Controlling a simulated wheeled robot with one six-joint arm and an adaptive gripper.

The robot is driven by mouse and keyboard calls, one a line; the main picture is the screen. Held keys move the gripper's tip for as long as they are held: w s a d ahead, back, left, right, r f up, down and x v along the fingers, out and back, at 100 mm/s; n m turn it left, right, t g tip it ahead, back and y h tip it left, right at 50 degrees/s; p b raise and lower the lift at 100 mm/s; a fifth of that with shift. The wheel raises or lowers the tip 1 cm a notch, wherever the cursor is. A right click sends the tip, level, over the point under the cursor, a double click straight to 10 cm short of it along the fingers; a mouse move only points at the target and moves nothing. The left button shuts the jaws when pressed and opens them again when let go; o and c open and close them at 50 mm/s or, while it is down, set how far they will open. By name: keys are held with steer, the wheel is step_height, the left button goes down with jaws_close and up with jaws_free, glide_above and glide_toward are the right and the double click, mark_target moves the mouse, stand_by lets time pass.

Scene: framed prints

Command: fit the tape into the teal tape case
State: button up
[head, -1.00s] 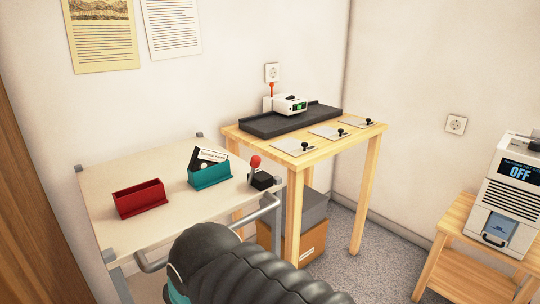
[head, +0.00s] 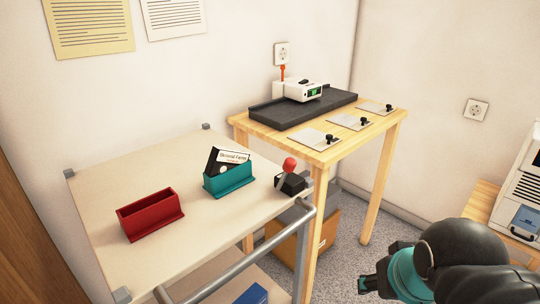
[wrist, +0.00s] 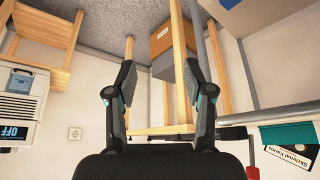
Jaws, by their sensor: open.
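The tape (head: 227,158), black with a white label, stands in the teal tape case (head: 230,181) on the cart top. It is tilted, with one corner higher, and its upper part sticks out above the case. Its lower part is hidden by the case wall. Both also show upside down at the right edge of the wrist view, the tape (wrist: 290,162) and the teal case (wrist: 288,134). My gripper (wrist: 160,78) is open and empty, well away from the case. In the head view, my gripper (head: 374,283) is low, right of the cart.
A red case (head: 150,216) and a red-knobbed lever on a black box (head: 289,181) stand on the cart (head: 110,190). A wooden table (head: 330,150) holds a dark tray, a white device and several plates. A cardboard box (head: 283,245) sits beneath. A white machine (head: 525,195) is at right.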

steer(key=w+a+r+m+g, duration=0.1)
steer(key=w+a+r, duration=0.4)
steer(key=w+r, duration=0.45)
step_height(320, 180, up, 14)
steer(key=m+g+h, duration=0.1)
steer(key=m+h, duration=0.2)
steer(key=m, duration=0.4)
glide_above(224, 148)
steer(key=s+a, duration=0.3)
steer(key=s, duration=0.1)
steer(key=x, duration=0.8)
steer(key=shift+w+a, duration=0.1)
steer(key=shift+w, duration=0.15)
steer(key=shift+x, duration=2.65)
jaws_close()
